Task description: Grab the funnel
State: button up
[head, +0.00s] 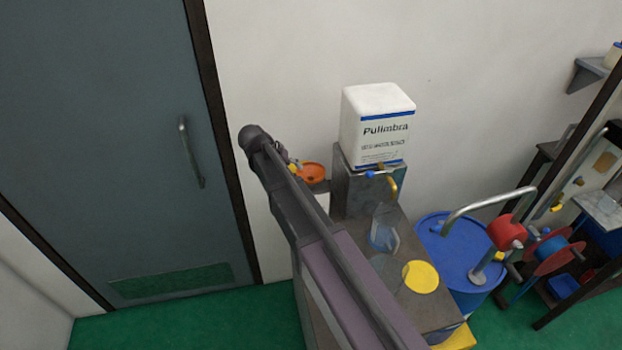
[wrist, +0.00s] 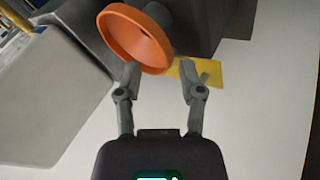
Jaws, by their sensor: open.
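The orange funnel (head: 313,173) is at the wall, just left of the grey stand, in the head view. In the wrist view the funnel (wrist: 133,36) shows its wide round mouth at the top, left of centre. My gripper (wrist: 160,70) is open and empty, with its two fingers spread apart. The left fingertip is close to the funnel's lower rim; I cannot tell whether they touch. In the head view my arm hides most of the gripper and the area in front of the funnel.
A white container (head: 378,126) labelled Pulimbra stands on a grey stand (head: 365,190) with a tap. A clear jug (head: 384,232) and a yellow disc (head: 421,277) are on the bench below. A blue drum (head: 455,255) is to the right. A grey door (head: 110,130) is left.

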aim_at(302, 175)
jog(key=shift+b+x, duration=1.9)
jog(key=shift+x, duration=0.6)
jog(key=shift+w, duration=0.1)
grip_shut()
